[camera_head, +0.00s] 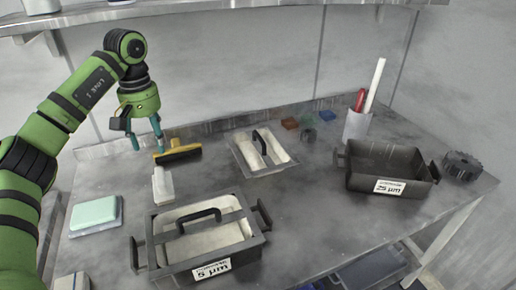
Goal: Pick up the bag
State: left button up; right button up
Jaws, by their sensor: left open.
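No thing here is clearly a bag. A small whitish object (163,186) lies on the grey table, below and slightly right of my left gripper in the picture; I cannot tell whether it is a bag. My left gripper (148,150) points down over the back left of the table, with its teal fingers apart and nothing visible between them. A brush with a yellow edge (178,152) lies just right of the fingertips. I cannot tell the exact height of the fingers above the table. My right gripper is not in view.
A lidded grey tray labelled 5 µm (262,251) stands in front, a pale green-topped box (95,214) at left. A smaller tray (286,166) is in the middle. A dark bin (360,180), a white cup (356,126) and a black gear-like disc (462,166) stand right.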

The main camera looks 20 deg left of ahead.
aim_at(259, 153)
jog(key=i+l+u, duration=0.1)
jog(key=l, duration=0.25)
jog(key=i+l, duration=0.25)
jog(key=i+l+u, duration=0.15)
jog(key=l, duration=0.3)
jog(key=i+l, duration=0.15)
jog(key=l, duration=0.25)
jog(key=i+l+u, duration=0.15)
jog(key=l, duration=0.2)
